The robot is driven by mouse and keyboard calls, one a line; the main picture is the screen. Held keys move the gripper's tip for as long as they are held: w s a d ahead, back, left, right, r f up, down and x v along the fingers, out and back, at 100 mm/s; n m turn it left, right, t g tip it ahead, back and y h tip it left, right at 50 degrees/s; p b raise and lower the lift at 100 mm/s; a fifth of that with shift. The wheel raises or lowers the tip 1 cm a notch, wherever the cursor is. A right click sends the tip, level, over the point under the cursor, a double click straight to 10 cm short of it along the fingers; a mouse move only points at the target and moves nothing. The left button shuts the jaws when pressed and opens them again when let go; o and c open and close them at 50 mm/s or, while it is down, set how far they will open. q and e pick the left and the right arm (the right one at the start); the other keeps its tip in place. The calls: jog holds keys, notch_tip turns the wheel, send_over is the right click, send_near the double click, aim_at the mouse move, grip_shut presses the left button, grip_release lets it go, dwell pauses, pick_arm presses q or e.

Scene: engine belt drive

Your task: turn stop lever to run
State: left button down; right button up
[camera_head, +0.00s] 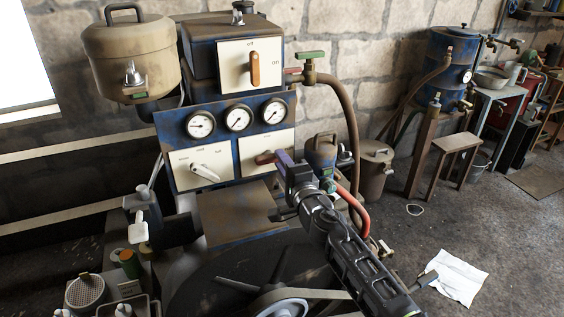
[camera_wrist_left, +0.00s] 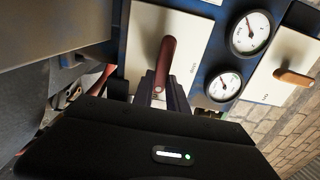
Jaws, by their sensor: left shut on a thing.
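The stop lever (camera_head: 265,158) is a reddish-brown handle on the white lower-right plate (camera_head: 281,142) of the blue engine panel. It lies roughly level in the head view, its right end running to my gripper. In the left wrist view the same lever (camera_wrist_left: 167,58) stands on its white plate (camera_wrist_left: 138,30), with its near end between my fingers. My left gripper (camera_head: 286,172) is shut on this end; the fingers also show in the left wrist view (camera_wrist_left: 162,88). My right gripper is not in view.
Three gauges (camera_head: 238,118) sit above the lever plates. A white lever (camera_head: 205,172) is on the lower-left plate, and an orange-brown lever (camera_head: 255,68) is on the upper plate. A brown pipe (camera_head: 349,110) and a lidded can (camera_head: 375,165) stand close at the right.

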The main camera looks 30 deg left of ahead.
pick_arm(q)
jog(key=c, duration=1.3)
grip_release()
jog(key=shift+b+v, duration=0.6)
jog(key=shift+v, duration=3.3)
